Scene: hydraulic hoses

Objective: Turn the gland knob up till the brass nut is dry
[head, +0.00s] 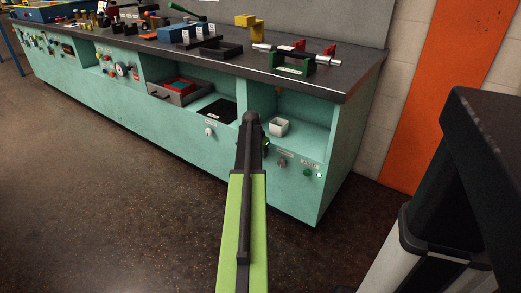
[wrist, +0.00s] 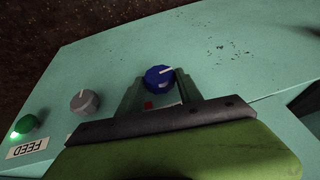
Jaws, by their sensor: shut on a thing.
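My gripper (wrist: 160,88) is shut on a blue knob (wrist: 158,77) on the teal panel, with one finger on each side of it. The knob has a white pointer line, which slants up to the right in the wrist view. Its label is hidden by my gripper, so I cannot read whether it says gland. In the head view my arm reaches to the bench front and hides the blue knob. I cannot make out the brass nut in either view.
The bench top (head: 225,62) carries green and red clamps.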

